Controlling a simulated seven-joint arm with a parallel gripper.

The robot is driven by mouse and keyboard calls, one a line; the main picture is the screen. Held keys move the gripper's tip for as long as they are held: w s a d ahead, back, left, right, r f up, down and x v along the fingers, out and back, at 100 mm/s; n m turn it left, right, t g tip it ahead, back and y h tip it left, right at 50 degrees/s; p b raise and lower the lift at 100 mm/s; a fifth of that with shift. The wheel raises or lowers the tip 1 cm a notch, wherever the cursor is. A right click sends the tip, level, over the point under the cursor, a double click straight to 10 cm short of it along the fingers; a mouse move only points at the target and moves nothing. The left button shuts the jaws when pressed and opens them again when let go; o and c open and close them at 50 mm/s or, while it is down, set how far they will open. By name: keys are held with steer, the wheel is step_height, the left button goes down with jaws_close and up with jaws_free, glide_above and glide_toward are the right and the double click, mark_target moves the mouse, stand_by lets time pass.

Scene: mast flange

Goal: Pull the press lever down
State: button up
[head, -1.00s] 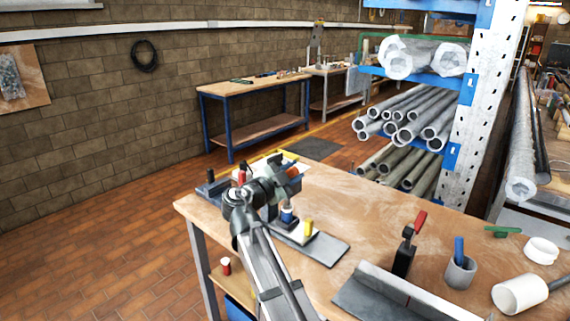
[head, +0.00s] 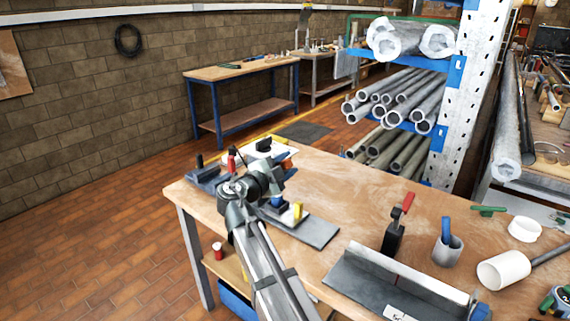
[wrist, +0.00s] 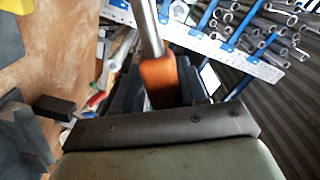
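The press lever shows in the wrist view as a bare metal rod ending in an orange grip (wrist: 158,80). My gripper (wrist: 160,84) has one dark finger on each side of this orange grip, close against it, with no clear gap visible. In the head view my gripper (head: 272,162) is over the far left part of the workbench, and a bit of orange (head: 288,163) shows beside it. My own wrist hides most of the press there, so the lever's angle is hard to tell.
The wooden workbench (head: 340,205) has a dark plate with a yellow-topped piece (head: 298,211) near my wrist. A pipe rack (head: 470,110) rises behind.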

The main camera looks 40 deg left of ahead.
steer(key=shift+o, duration=1.1)
steer(key=shift+s+r, duration=0.1)
steer(key=s, duration=1.3)
steer(key=shift+s, duration=0.35)
